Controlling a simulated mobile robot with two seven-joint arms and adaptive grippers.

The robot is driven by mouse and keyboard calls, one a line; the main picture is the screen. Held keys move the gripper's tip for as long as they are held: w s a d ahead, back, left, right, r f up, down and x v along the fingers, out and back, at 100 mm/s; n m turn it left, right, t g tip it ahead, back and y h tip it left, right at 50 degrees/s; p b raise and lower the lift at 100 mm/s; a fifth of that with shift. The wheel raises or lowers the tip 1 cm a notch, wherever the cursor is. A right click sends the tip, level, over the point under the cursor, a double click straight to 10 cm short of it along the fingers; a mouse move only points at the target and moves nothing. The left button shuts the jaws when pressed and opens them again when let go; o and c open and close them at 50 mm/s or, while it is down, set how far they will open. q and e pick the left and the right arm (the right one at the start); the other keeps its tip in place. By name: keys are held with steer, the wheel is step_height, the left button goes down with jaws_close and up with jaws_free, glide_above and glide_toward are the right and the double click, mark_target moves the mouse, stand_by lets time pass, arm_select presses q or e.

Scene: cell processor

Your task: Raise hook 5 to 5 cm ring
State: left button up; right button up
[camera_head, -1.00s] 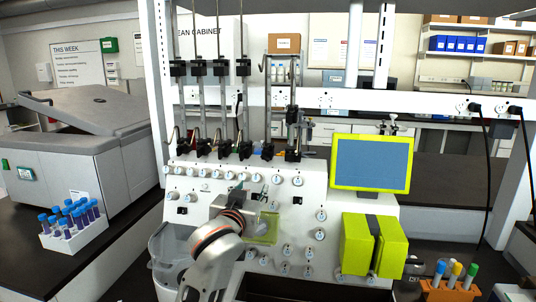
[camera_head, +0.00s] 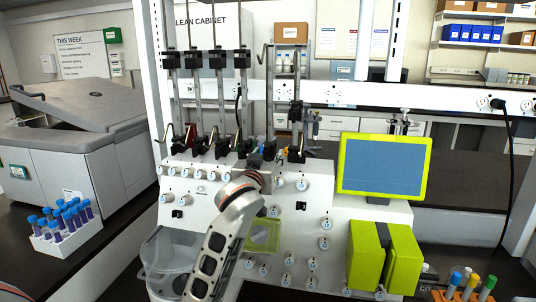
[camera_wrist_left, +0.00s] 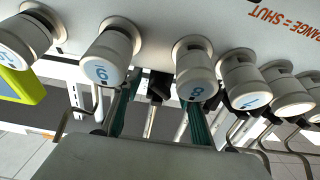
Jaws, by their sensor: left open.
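The cell processor (camera_head: 200,205) has several upright metal hook rods with black clamps on its top. The far-right rod (camera_head: 297,85) has a hook bent left at its top and a black clamp lower down; I cannot read hook numbers. My left gripper (camera_head: 268,152) is up at the row of rod bases, left of the far-right rod's black base (camera_head: 296,155); its wrist hides part of the panel. In the left wrist view, its two green-lined fingers (camera_wrist_left: 158,95) are apart, with a black part and a metal rod between them. My right gripper is not in view.
White numbered knobs (camera_wrist_left: 108,50) stand close to my left fingers. A yellow-framed screen (camera_head: 385,165) and a yellow-green block (camera_head: 365,255) are at right. A tube rack (camera_head: 60,240) stands at left, and an orange rack (camera_head: 460,294) at the lower right.

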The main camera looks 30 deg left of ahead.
mark_target(267, 139)
arm_select(q)
steer(key=shift+w+a, duration=0.1)
steer(key=shift+w, duration=0.2)
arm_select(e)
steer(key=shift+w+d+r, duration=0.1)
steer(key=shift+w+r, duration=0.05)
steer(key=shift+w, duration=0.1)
arm_select(q)
jaws_close()
step_height(267, 139, up, 5)
steer(key=shift+r, duration=0.1)
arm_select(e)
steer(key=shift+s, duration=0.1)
arm_select(q)
jaws_free()
